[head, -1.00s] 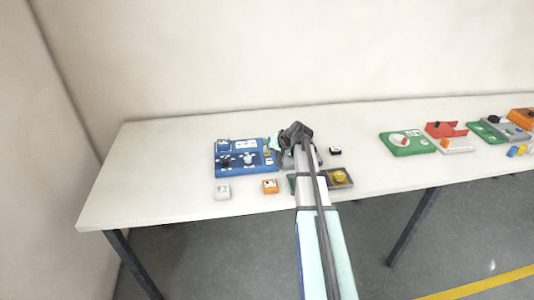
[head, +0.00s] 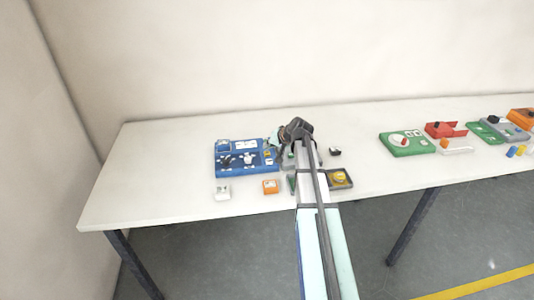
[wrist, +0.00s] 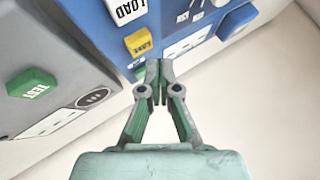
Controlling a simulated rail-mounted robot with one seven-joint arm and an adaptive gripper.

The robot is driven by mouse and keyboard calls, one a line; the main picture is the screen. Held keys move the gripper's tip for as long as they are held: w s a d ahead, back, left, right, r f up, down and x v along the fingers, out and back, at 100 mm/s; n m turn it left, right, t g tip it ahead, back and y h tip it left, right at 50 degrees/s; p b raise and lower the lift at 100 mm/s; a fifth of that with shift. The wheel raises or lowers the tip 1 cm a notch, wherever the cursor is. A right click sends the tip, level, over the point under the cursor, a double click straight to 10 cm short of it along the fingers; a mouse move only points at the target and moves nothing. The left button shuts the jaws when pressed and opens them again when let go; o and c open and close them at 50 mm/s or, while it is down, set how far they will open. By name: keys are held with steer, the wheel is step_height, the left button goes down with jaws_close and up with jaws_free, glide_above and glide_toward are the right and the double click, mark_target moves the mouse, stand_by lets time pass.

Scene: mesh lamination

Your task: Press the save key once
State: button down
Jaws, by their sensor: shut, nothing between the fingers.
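The blue control panel (head: 222,170) lies on the table left of my arm in the head view. The labels on the yellow and blue keys are too small to read surely, so I cannot tell which is the save key. My gripper (wrist: 160,66) is shut and empty, its tips by the yellow and blue keys. I cannot tell whether they touch. In the head view, the wrist hides the fingertips.
A grey panel with a green TEST key (wrist: 32,84) adjoins the blue one. A white block (head: 222,192), an orange block (head: 270,187), a black block (head: 335,152) and a tray with a yellow knob (head: 340,178) stand nearby. Green and red units (head: 408,143) lie farther right.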

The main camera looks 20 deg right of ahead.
mark_target(268, 153)
steer(key=shift+r+p, duration=0.9)
steer(key=shift+r, duration=1.45)
